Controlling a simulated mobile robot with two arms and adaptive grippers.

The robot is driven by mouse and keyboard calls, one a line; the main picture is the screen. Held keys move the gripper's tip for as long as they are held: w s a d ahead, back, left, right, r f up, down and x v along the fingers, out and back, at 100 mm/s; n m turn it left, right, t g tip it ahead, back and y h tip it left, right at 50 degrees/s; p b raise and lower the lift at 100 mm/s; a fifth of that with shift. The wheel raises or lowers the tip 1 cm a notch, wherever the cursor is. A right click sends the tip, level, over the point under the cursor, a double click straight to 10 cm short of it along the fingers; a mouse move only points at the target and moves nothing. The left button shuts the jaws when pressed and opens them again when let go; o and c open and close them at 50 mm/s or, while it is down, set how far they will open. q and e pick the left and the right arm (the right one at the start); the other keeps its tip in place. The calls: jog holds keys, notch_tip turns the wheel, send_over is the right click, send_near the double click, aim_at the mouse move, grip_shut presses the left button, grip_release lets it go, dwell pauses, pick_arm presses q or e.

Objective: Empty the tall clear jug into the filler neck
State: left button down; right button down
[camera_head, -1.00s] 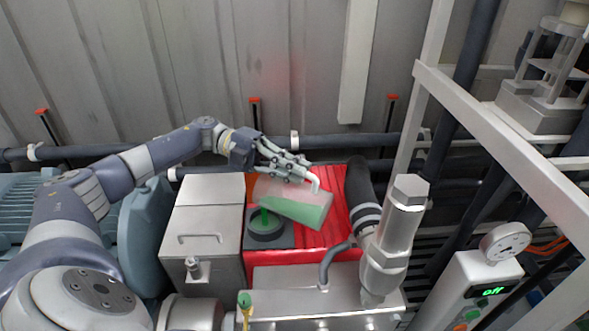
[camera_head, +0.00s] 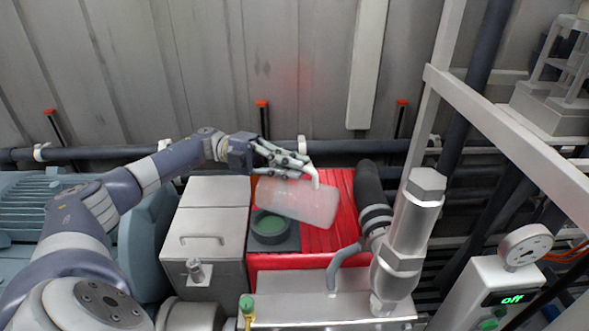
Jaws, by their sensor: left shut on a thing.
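The tall clear jug (camera_head: 300,203) lies tilted nearly on its side above the red surface, its mouth end toward the left. It looks clear, with no green liquid visible in it. My left gripper (camera_head: 290,168) is shut on the jug from above. The filler neck (camera_head: 270,228) is a dark round collar on a grey plate, just below and left of the jug, with green liquid showing inside its opening. The jug's mouth end is above the neck's far side. No stream shows between them. My right gripper is not in view.
A steel box with a handle (camera_head: 205,240) stands left of the neck. A steel cylinder (camera_head: 410,235) and dark hose rise at the right. A white frame beam (camera_head: 510,135) crosses the upper right.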

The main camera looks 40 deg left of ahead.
pick_arm(q)
jog(key=shift+a, duration=0.1)
dwell(0.4)
jog(key=shift+s+a+h+b, duration=0.1)
jog(key=shift+a+h+b, duration=0.35)
jog(key=shift+b, duration=0.35)
jog(key=shift+s+a+r+h+b, duration=0.1)
jog(key=shift+a+r+h+b, duration=0.35)
jog(key=shift+a+b, duration=0.25)
jog(key=shift+r, duration=0.1)
dwell(1.0)
